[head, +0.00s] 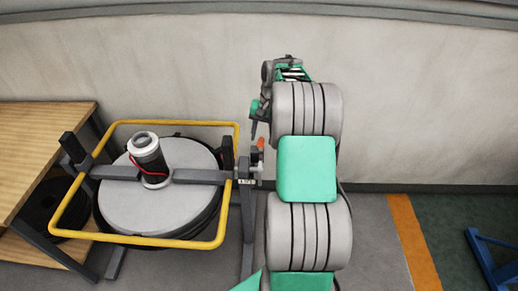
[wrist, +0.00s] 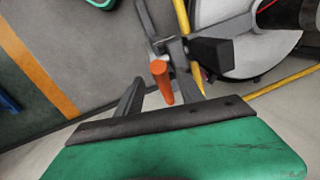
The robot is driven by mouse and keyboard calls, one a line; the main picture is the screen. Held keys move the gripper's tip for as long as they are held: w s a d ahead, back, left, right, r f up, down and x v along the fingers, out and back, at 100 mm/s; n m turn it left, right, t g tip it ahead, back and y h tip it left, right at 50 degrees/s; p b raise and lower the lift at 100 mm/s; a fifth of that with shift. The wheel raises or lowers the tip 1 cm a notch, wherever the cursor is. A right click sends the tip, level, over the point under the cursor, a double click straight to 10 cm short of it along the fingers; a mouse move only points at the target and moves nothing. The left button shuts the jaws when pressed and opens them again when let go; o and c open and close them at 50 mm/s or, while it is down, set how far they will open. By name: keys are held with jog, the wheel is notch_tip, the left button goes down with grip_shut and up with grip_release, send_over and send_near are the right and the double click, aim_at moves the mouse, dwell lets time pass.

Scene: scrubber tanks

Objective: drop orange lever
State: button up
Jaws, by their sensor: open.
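The orange lever (head: 261,143) shows in the head view as a small tip at the right side of the yellow-framed tank, beside a grey bracket. In the wrist view the orange lever (wrist: 162,82) stands out below a dark bracket, its rounded end toward the upper left. My gripper (wrist: 165,88) is open, with one dark finger on either side of the lever in the picture. I cannot tell whether either finger touches it. In the head view my gripper (head: 258,118) hangs just above the lever, partly hidden by my arm.
The round grey tank lid (head: 115,205) carries a black and white cylinder (head: 149,160) inside a yellow rail (head: 145,243). A wooden shelf (head: 40,140) stands at left. A blue stand (head: 490,255) is at far right. Floor beside the orange stripe (head: 415,240) looks clear.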

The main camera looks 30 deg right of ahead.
jog(key=f, duration=0.4)
jog(key=a+f, duration=0.1)
jog(key=f, duration=0.2)
jog(key=shift+w+p, duration=0.3)
jog(key=shift+w, duration=0.1)
jog(key=shift+r, duration=0.1)
grip_shut()
dwell(0.7)
